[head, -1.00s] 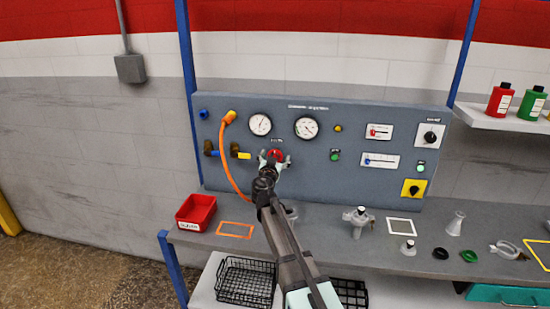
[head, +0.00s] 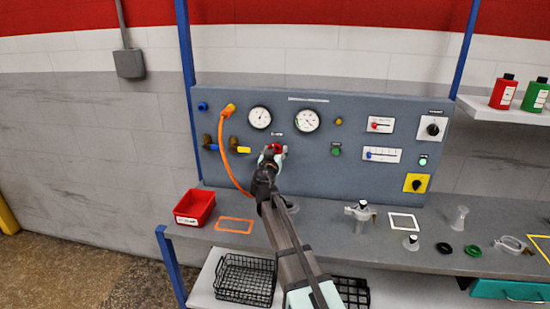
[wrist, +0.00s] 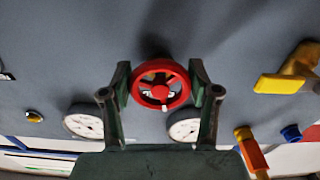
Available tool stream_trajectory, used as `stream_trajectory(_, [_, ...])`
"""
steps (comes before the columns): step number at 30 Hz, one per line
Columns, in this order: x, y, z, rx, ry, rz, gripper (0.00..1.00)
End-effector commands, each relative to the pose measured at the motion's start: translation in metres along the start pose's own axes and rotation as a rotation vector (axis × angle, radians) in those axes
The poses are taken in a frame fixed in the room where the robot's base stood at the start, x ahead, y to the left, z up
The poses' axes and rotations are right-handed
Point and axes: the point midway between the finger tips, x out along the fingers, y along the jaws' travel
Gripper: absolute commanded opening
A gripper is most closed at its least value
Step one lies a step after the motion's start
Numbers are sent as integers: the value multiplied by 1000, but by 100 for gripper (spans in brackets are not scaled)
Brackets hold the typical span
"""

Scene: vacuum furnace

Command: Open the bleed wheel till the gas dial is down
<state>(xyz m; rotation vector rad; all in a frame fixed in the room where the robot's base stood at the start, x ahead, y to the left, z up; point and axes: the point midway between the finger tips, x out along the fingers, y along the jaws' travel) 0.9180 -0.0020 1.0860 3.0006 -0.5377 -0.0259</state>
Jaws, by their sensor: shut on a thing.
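The red bleed wheel (head: 277,149) is on the grey panel below and between two white round dials. In the wrist view the wheel (wrist: 160,85) is between the two fingers of my gripper (wrist: 162,92), which is shut on its rim from both sides. My gripper (head: 272,156) partly hides the wheel in the head view. The left dial (head: 260,117) and the right dial (head: 307,121) are in plain view, but their labels and exact readings are too small to read. Both dials are partly hidden by the fingers in the wrist view.
An orange hose (head: 228,160) hangs left of the wheel, near a yellow-handled valve (head: 240,149). A green button (head: 336,151) and a yellow switch plate (head: 416,183) are to the right. A red bin (head: 194,207) and glass-like parts stand on the bench below.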

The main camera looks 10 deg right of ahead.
Motion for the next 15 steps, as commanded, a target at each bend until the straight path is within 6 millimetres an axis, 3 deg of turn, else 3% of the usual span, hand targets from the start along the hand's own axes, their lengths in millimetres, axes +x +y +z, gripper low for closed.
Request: stream_trajectory(15, [2, 1, 0, -486, 4, 0, 26])
